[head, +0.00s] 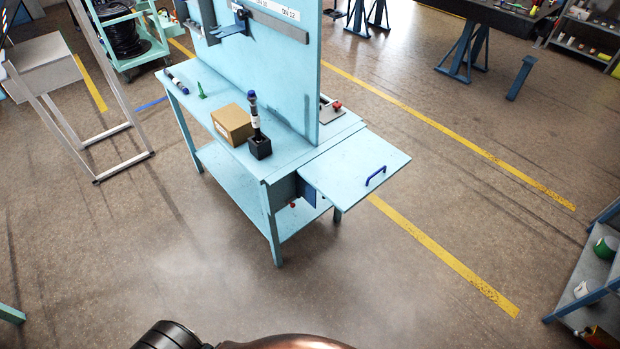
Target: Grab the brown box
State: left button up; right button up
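The brown box (232,124) is a small cardboard box. It sits on the top of the light blue workbench (225,158), left of a black holder (260,148) with a dark, white-banded tool standing upright in it. Nothing touches the box from above. Neither of my grippers shows in the head view. Dark and copper-coloured parts at the bottom edge look like my own body.
An upright blue panel (270,65) rises behind the box. A marker-like item (177,81) and a small green item (202,91) lie further left. The floor in front is clear.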

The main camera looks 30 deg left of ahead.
aim_at(232, 122)
jog(key=u, duration=2.85)
jog(key=i, duration=1.95)
jog(key=z, duration=2.25)
